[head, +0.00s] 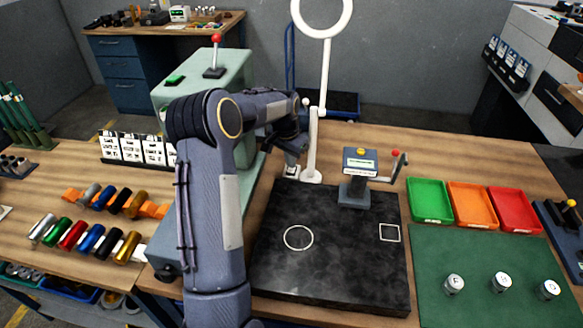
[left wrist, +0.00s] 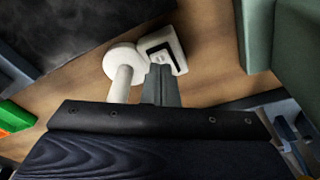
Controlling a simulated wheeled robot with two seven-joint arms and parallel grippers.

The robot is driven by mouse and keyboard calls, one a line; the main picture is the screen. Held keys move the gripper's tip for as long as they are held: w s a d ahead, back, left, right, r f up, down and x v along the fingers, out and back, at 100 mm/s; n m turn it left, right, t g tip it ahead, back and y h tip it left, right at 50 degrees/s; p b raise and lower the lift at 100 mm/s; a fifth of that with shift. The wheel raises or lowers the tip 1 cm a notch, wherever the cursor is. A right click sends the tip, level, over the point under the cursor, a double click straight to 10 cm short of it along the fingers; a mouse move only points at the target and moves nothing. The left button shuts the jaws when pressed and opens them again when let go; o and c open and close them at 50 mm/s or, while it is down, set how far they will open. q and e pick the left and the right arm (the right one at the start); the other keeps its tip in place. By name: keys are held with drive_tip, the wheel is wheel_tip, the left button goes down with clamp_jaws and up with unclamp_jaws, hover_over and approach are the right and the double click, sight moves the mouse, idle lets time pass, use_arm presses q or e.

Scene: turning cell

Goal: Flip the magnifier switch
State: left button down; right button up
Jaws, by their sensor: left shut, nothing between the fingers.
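The magnifier is a white ring lamp (head: 326,70) on a thin pole with a round base (head: 311,177), standing behind the black plate. In the left wrist view its round base (left wrist: 120,58) and post show left of the fingers. Beside the base sits a small white switch box (left wrist: 177,47) with a dark-framed rocker on top. My left gripper (head: 294,153) reaches down over the switch box, fingers shut and empty. In the left wrist view the fingertips (left wrist: 160,68) overlap the near edge of the box; I cannot tell whether they touch it. My right gripper is not in view.
The black plate (head: 330,284) with a small crank-handled device (head: 356,178) lies right of the arm. A pale green machine (head: 232,82) stands close on the left. Green (head: 430,200), orange and red trays are at the right, beside a green mat (head: 480,255).

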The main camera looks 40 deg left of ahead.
sight(291, 171)
use_arm(q)
drive_tip(key=shift+f+b, duration=0.6)
drive_tip(key=shift+f, duration=0.25)
idle(0.9)
drive_tip(key=shift+r+p, duration=2.5)
drive_tip(key=shift+r, duration=1)
